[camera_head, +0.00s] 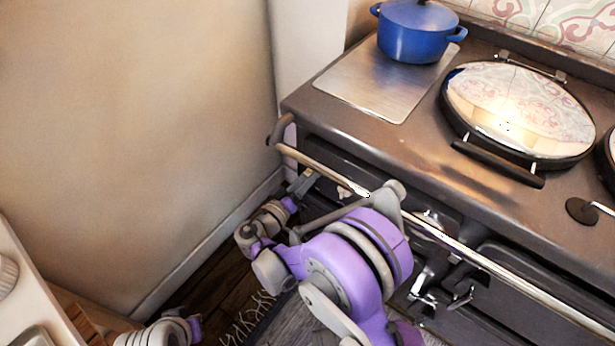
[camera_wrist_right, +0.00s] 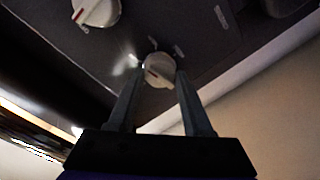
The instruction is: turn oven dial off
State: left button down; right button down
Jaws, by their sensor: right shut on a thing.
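In the head view my right gripper (camera_head: 304,181) is at the left end of the range's front, below the rail; the held dial is hidden there. Part of my left arm shows at the bottom left, but its gripper is out of view.
A second pale dial (camera_wrist_right: 96,10) with a red mark is at the top left of the wrist view. A metal rail (camera_head: 465,252) runs along the front of the range. A blue pot (camera_head: 412,38) and a round chrome lid (camera_head: 518,108) are on top. A wall (camera_head: 140,130) stands left.

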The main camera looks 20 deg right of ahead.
jog(key=shift+w+f+n+g+h+b, duration=0.1)
jog(key=shift+n+g+h+b, duration=0.2)
jog(key=shift+n, duration=3.4)
jog(key=shift+f+n+g+h+b, duration=0.1)
jog(key=shift+n+g+b, duration=0.3)
jog(key=shift+n, duration=3.3)
jog(key=shift+c, duration=1.7)
grip_release()
jog(key=p+v, duration=0.1)
jog(key=v, duration=1)
